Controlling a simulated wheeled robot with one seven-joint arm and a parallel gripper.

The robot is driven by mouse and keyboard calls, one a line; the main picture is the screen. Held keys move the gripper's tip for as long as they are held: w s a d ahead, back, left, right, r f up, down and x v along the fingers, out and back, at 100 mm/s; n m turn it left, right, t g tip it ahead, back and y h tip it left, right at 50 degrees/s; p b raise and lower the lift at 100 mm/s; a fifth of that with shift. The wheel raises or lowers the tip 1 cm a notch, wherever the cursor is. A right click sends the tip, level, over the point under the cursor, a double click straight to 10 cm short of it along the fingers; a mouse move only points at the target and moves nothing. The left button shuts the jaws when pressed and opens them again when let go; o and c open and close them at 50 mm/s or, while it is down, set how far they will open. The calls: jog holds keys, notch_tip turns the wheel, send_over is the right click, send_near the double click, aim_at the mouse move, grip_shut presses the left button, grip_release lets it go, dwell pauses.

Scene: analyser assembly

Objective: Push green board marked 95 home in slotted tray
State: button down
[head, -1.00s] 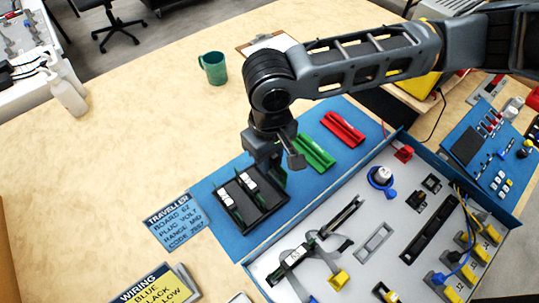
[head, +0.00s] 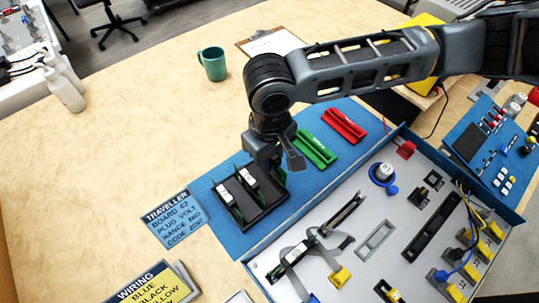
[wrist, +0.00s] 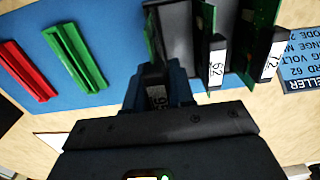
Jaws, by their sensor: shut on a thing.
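The slotted tray (head: 241,222) is black and lies on the blue mat. Two upright boards stand in it, marked 62 (wrist: 217,62) and 72 (wrist: 271,58) in the wrist view. My gripper (wrist: 157,92) is shut on the green board marked 95 (wrist: 151,30), gripping its label end; the 95 label shows between the fingers. In the head view my gripper (head: 272,170) is at the tray's right end, with the board upright there and mostly hidden by the fingers. Its lower edge is hidden, so I cannot tell how deep it sits.
A green rail (head: 316,149) and a red rail (head: 344,126) lie on the mat behind the tray. A blue-sided panel box (head: 385,190) with connectors and cables stands close on the right. A blue card (head: 174,218) lies at left.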

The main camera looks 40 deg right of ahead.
jog(key=shift+f+b, duration=0.3)
jog(key=shift+f, duration=0.35)
jog(key=shift+f, duration=0.35)
jog(key=shift+f+b, duration=0.5)
jog(key=shift+f, duration=0.4)
dwell(0.4)
jog(key=c, duration=0.9)
grip_release()
jog(key=shift+o, duration=0.4)
jog(key=shift+o, duration=1.3)
jog(key=shift+r, duration=0.1)
